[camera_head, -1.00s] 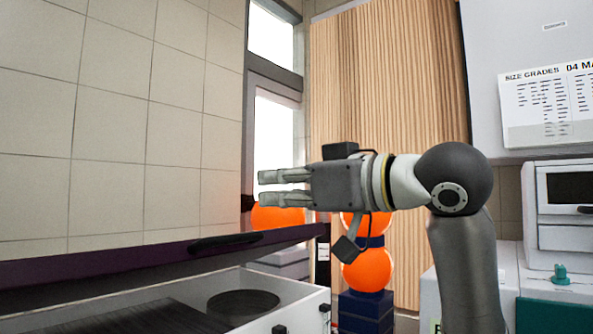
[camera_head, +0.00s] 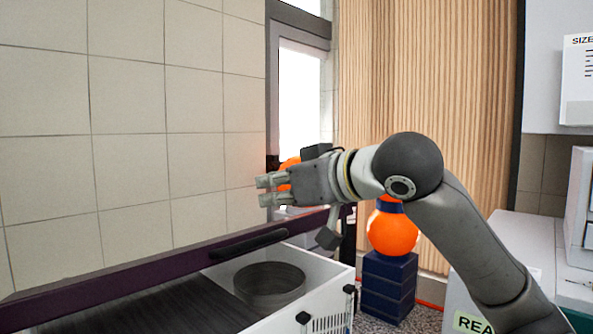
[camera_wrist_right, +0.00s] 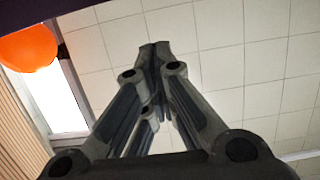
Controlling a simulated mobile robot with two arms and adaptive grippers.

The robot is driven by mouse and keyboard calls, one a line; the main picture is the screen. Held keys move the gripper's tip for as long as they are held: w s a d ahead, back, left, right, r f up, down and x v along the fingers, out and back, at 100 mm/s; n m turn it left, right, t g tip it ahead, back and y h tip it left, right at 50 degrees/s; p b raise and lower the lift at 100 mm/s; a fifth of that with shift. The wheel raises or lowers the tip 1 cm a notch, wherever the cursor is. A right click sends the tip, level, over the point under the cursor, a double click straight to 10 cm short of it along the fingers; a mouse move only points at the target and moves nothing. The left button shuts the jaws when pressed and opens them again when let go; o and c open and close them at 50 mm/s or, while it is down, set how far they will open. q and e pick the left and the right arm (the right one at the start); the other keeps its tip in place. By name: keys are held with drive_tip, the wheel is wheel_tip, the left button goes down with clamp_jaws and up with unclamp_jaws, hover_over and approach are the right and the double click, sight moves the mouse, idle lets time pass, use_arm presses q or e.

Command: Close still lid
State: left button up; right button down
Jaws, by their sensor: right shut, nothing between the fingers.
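The still is a white box with a dark round pot (camera_head: 269,284) and a dark ribbed surface inside. Its dark purple lid (camera_head: 130,279) appears raised, seen as a long slanted bar above the box, with a black handle (camera_head: 250,244) on it. The box interior shows beneath the lid. My right gripper (camera_head: 262,191) is shut and empty, above the handle in the picture and pointing left. Its closed fingertips also show in the right wrist view (camera_wrist_right: 154,48). I cannot tell its depth relative to the lid; no contact shows. My left gripper is not in view.
An orange ball (camera_head: 393,232) rests on a dark blue stacked stand (camera_head: 388,285) right of the box. A tiled wall (camera_head: 130,120) and a window (camera_head: 300,95) are behind. A pale counter (camera_head: 520,245) lies at the right.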

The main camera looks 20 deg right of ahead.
sight(276, 233)
drive_tip(key=f, duration=0.1)
drive_tip(key=f+p, duration=0.1)
drive_tip(key=f, duration=0.1)
drive_tip(key=shift+s+d, duration=0.15)
drive_tip(key=shift+s, duration=0.15)
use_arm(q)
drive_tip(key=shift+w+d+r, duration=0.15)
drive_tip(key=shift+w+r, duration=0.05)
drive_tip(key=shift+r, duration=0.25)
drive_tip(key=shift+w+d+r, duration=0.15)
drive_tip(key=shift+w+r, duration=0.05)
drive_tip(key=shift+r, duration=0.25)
use_arm(e)
drive_tip(key=shift+s+f, duration=0.15)
drive_tip(key=shift+f, duration=0.15)
